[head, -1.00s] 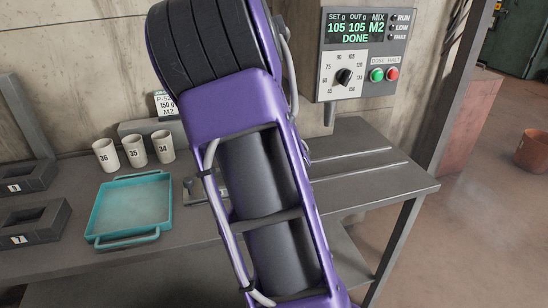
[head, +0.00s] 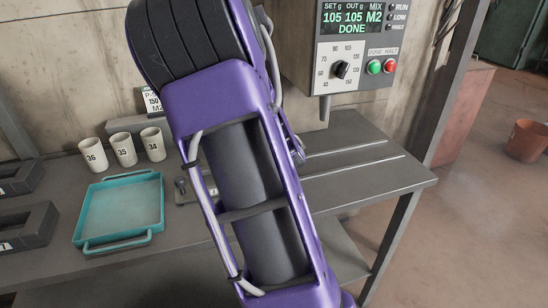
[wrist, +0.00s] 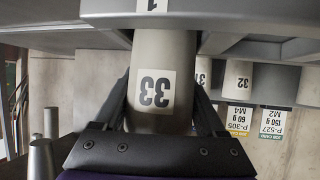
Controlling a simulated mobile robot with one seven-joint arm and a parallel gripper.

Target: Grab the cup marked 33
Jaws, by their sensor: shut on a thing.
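The cup marked 33 (wrist: 165,55) is in the middle of the wrist view, which shows the scene upside down. It is pale grey with a white label. My gripper (wrist: 163,100) has a dark finger on each side of it and is shut on it. In the head view my purple arm hides the gripper and this cup. Cups marked 36 (head: 93,155), 35 (head: 124,150) and 34 (head: 153,145) stand in a row on the bench in the head view. A cup marked 32 (wrist: 239,80) and one marked 31 (wrist: 202,72) show behind in the wrist view.
A teal tray (head: 88,215) lies on the grey bench (head: 395,170), in front of the cups. Dark open blocks (head: 35,222) stand at the left. A dispenser panel (head: 328,75) reading DONE hangs on the wall. A grey block marked 1 (wrist: 190,14) crosses the wrist view's top.

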